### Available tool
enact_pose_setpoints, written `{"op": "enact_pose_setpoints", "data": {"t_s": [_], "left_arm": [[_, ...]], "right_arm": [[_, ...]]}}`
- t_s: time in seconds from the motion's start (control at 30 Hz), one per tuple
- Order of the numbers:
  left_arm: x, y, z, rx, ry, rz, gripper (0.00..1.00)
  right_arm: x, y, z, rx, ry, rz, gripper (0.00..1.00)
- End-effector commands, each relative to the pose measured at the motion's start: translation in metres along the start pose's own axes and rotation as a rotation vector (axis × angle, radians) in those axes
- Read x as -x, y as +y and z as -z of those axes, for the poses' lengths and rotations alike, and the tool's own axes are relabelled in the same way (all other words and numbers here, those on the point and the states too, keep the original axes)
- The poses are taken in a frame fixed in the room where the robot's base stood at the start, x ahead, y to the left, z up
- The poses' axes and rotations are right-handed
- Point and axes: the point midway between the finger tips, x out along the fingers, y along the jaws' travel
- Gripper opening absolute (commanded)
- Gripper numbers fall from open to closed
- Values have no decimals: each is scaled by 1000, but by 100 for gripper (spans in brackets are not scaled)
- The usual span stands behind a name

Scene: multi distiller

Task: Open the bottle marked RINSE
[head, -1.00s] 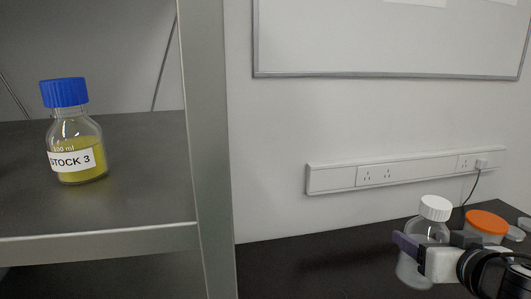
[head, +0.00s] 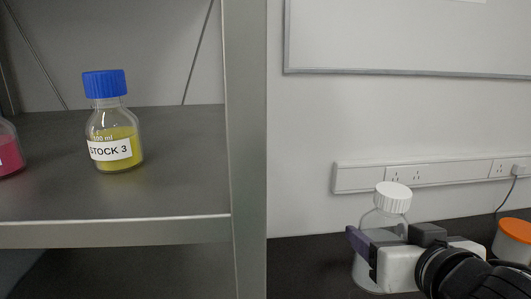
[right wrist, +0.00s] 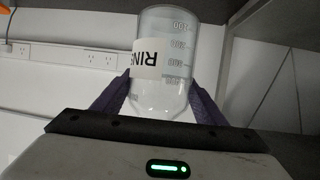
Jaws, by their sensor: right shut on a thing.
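A clear bottle with a white screw cap (head: 392,197) is in my right gripper (head: 372,250), at the lower right of the head view. The cap is on the bottle. My left gripper is not in view.
A metal shelf (head: 110,232) fills the left, with a blue-capped STOCK 3 bottle (head: 115,130) of yellow liquid and a pink-filled bottle (head: 8,150) at the edge. An orange-lidded jar (head: 514,232) stands on the dark bench at right. A power strip (head: 430,173) runs along the wall.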

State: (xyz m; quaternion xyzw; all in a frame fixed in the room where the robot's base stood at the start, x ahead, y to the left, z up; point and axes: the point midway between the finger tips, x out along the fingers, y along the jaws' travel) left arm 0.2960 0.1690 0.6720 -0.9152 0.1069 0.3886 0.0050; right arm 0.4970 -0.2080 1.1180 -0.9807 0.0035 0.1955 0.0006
Motion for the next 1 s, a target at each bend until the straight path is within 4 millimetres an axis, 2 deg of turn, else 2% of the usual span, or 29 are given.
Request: {"op": "enact_pose_setpoints", "data": {"t_s": [0.17, 0.37, 1.0], "left_arm": [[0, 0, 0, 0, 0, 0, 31], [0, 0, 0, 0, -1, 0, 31], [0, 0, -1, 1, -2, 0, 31]], "right_arm": [[2, -3, 4, 2, 9, 9, 11], [0, -11, -3, 18, 5, 43, 11], [-23, -104, -57, 177, 5, 430, 11]]}}
